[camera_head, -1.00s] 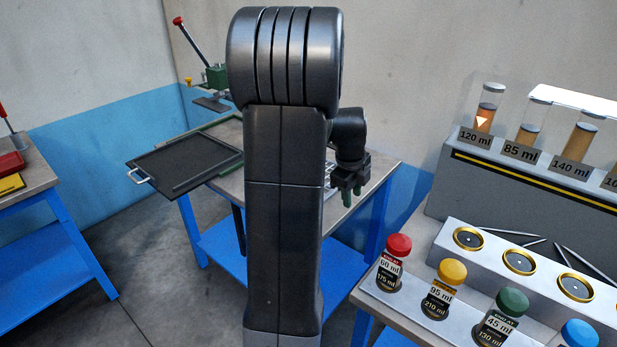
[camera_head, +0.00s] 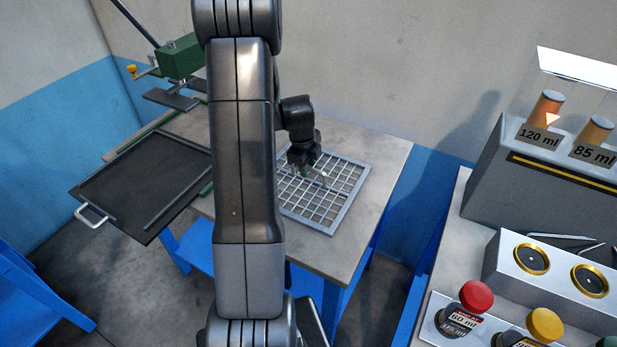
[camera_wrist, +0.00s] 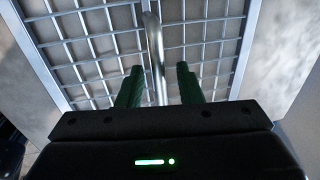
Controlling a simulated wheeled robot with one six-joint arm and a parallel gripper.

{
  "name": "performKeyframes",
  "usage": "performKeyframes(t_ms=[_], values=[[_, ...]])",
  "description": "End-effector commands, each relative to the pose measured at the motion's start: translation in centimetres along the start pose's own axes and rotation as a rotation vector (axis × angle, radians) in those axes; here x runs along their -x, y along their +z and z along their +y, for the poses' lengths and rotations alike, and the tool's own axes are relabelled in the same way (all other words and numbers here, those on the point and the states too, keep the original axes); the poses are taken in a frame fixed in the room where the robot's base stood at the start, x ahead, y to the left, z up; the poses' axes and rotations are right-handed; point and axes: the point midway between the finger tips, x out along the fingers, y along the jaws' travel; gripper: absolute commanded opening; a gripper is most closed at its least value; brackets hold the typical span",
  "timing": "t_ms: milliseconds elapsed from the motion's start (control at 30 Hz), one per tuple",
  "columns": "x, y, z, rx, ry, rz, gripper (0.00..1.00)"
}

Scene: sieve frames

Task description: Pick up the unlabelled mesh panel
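The mesh panel (camera_head: 346,182) is a square grey metal frame with a wire grid, lying flat on the table. No label shows on the part I see; my arm hides its left side in the head view. A bright metal handle rises from its middle bar. My gripper (camera_head: 310,172) is above the panel, close to the handle. In the wrist view the panel (camera_wrist: 209,30) fills the upper part. The green fingers of my gripper (camera_wrist: 158,84) stand apart, with the handle (camera_wrist: 155,50) between them. I see a gap on both sides of the handle.
The table (camera_head: 385,160) is bare to the right of the panel. A black tray with a handle (camera_head: 140,185) juts over its left edge, beside a green press (camera_head: 182,58). At right, a bench holds bottles with red (camera_head: 476,296) and yellow caps and a grey rack (camera_head: 490,180).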

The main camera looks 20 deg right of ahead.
Motion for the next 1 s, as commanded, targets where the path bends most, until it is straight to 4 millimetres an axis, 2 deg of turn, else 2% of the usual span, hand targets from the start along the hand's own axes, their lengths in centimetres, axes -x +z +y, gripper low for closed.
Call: performKeyframes(t_ms=[200, 467, 633, 1000], values=[[-1.6, 0.0, 0.0, 0.001, 0.001, 0.001, 0.33], [-1.8, 0.0, 0.0, 0.001, -0.001, 0.0, 0.33], [-1.8, 0.0, 0.0, 0.001, 0.0, 0.0, 0.0], [-1.7, 0.1, -0.1, 0.001, -0.002, -0.001, 0.0]])
